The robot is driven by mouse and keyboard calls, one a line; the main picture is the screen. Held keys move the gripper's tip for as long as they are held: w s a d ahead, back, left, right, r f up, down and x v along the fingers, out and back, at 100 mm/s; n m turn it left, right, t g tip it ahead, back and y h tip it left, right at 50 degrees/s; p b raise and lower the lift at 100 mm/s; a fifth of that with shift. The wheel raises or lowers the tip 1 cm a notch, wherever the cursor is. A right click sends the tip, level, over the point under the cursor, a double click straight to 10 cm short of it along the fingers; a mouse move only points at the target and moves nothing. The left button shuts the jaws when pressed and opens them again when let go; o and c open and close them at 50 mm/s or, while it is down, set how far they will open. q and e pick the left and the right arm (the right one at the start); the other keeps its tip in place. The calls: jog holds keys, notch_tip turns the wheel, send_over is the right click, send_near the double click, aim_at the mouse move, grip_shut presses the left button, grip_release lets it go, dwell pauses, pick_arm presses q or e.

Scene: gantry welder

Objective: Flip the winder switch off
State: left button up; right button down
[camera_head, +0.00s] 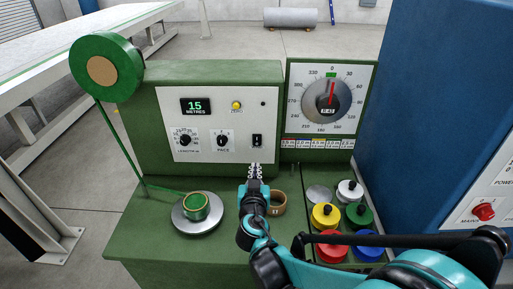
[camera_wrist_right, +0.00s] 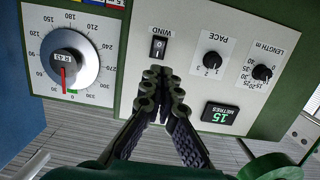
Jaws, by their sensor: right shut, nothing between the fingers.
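In the right wrist view the same switch (camera_wrist_right: 158,47) sits beside the word WIND, upside down in the picture. Which way the rocker is tipped is too small to tell. My right gripper (camera_head: 255,168) is just below the switch in the head view. In the right wrist view its fingertips (camera_wrist_right: 164,75) are together and empty, pointing at the panel close to the switch, with a small gap showing in the picture. My left gripper is not in view.
The PACE knob (camera_head: 222,140), LENGTH knob (camera_head: 185,140) and a display reading 15 metres (camera_head: 195,106) share the panel. A dial (camera_head: 326,98) stands to the right. Below are a green spool (camera_head: 196,205), a brown ring (camera_head: 278,203) and several coloured pots (camera_head: 326,215).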

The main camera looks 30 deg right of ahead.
aim_at(257, 144)
jog(key=b+x, duration=0.3)
jog(key=x, duration=1)
jog(key=shift+w+d+b, duration=0.3)
jog(key=shift+w, duration=0.1)
jog(key=shift+w+d+f+b, duration=0.15)
jog(key=shift+w+f+b, duration=0.1)
jog(key=shift+f+b, duration=0.05)
jog(key=shift+r, duration=0.1)
